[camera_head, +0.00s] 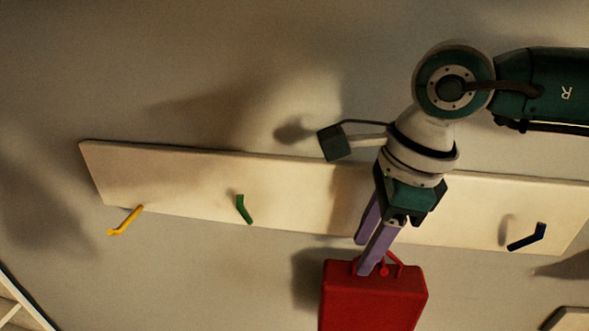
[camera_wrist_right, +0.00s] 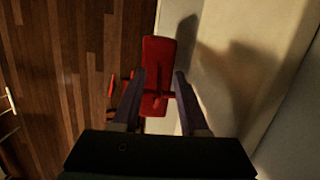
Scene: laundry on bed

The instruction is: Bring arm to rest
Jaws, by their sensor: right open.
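My right gripper (camera_head: 364,256) points down in front of the hook board, its two purple fingers spread apart at the top of a red case (camera_head: 372,300). The case's thin red handle (camera_head: 398,259) shows just beside the fingers. In the right wrist view the open fingers (camera_wrist_right: 159,74) lie on either side of the red case (camera_wrist_right: 157,50), with a gap visible between them. The fingers and wrist cover part of the board, so I cannot tell whether the case hangs on a hook there. My left gripper is not in view.
A pale board (camera_head: 300,190) on the wall carries a yellow hook (camera_head: 126,220), a green hook (camera_head: 243,209) and a dark blue hook (camera_head: 527,237), all bare. A wooden floor (camera_wrist_right: 70,60) shows in the wrist view.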

